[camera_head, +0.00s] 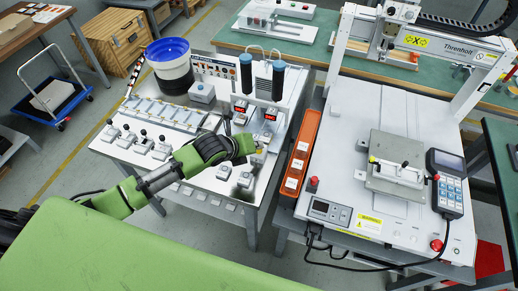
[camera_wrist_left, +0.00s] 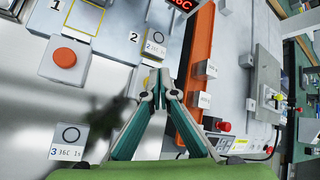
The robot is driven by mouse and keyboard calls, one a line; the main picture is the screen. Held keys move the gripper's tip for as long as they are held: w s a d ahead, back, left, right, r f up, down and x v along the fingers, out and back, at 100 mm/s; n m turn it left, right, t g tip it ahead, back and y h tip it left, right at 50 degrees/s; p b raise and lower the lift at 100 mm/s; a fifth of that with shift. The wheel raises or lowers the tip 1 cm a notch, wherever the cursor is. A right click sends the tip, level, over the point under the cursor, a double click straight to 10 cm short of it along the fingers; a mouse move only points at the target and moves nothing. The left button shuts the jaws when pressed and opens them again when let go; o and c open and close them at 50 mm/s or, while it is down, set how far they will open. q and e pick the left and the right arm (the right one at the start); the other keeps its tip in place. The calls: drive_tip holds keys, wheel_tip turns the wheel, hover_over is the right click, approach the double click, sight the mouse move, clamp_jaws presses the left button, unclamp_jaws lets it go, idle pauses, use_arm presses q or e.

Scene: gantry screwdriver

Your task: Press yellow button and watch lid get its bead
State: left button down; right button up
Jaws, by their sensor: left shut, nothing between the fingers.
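My left gripper (camera_head: 254,145) reaches in from the left over the white bench. Its fingers are shut and empty. In the left wrist view its fingertips (camera_wrist_left: 158,77) meet in front of a white panel with numbered labels. An orange-red button (camera_wrist_left: 70,56) on a pale box lies left of the fingertips, apart from them. A yellow button cannot be made out for certain; the gripper may hide it. I cannot pick out the lid or a bead. My right gripper is not in view.
An orange bin rail (camera_head: 302,150) stands right of the gripper, also close by in the wrist view (camera_wrist_left: 192,88). Beyond it is a white gantry machine (camera_head: 345,105) with a handheld pendant (camera_head: 447,180).

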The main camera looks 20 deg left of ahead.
use_arm(q)
drive_tip(key=shift+f, duration=0.35)
drive_tip(key=shift+r, duration=0.1)
idle(0.3)
drive_tip(key=shift+r+p, duration=0.85)
drive_tip(key=shift+p, duration=0.1)
wheel_tip(320, 180, up, 6)
drive_tip(key=p, duration=0.6)
